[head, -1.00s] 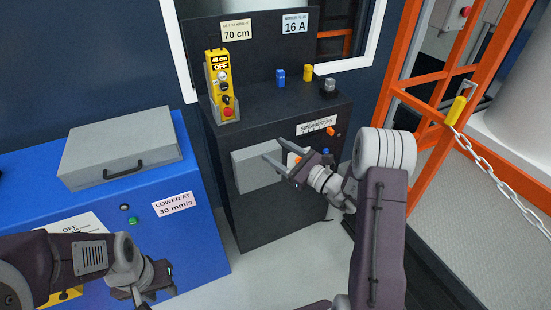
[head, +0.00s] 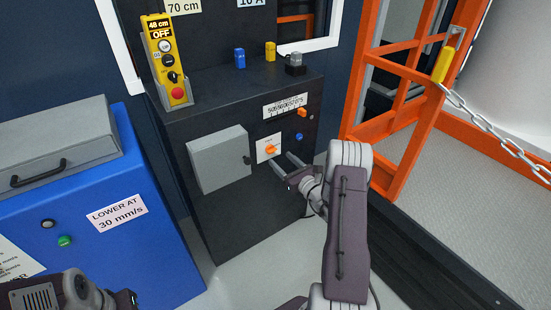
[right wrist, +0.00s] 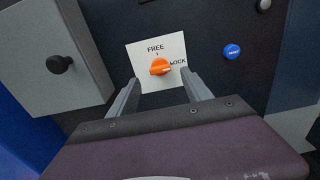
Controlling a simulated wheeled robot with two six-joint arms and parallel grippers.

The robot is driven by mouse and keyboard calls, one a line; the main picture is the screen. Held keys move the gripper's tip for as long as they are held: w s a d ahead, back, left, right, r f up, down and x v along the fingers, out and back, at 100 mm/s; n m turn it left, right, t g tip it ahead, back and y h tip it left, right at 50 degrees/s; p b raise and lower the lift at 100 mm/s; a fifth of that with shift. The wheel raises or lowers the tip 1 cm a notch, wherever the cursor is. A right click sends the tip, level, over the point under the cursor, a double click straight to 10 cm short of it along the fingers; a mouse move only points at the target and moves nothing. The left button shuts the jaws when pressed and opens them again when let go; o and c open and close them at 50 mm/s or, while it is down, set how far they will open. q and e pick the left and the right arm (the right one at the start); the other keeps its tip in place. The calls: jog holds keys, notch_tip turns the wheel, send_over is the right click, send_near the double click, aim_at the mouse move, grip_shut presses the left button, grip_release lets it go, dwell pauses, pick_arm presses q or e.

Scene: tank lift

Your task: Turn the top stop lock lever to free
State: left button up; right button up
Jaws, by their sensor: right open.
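The orange top stop lock lever (head: 271,149) sits on a white plate (head: 262,155) on the front of the black cabinet. In the right wrist view the lever (right wrist: 160,67) points toward LOCK at the right, and FREE is printed above it. My right gripper (head: 284,168) is open and empty, just in front of and below the lever. In the right wrist view its two fingers (right wrist: 163,92) reach up on either side of the plate's lower part, and the lever shows between and beyond them. My left gripper (head: 125,300) is at the bottom left edge, mostly cut off.
A grey box (head: 218,160) stands out from the cabinet left of the plate. A blue button (head: 299,136) and an orange knob (head: 302,112) are at the right. A yellow pendant (head: 164,60) stands on top. The orange gate (head: 405,120) is close on the right.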

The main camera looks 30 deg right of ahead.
aim_at(273, 152)
jog(key=w, duration=0.2)
jog(key=w+b, duration=0.1)
jog(key=w, duration=0.1)
jog(key=shift+w+a, duration=0.2)
jog(key=shift+w, duration=0.2)
grip_shut()
jog(key=shift+f+n, duration=0.1)
jog(key=shift+n, duration=0.2)
jog(key=shift+n+b, duration=8.8)
jog(key=shift+b, duration=2)
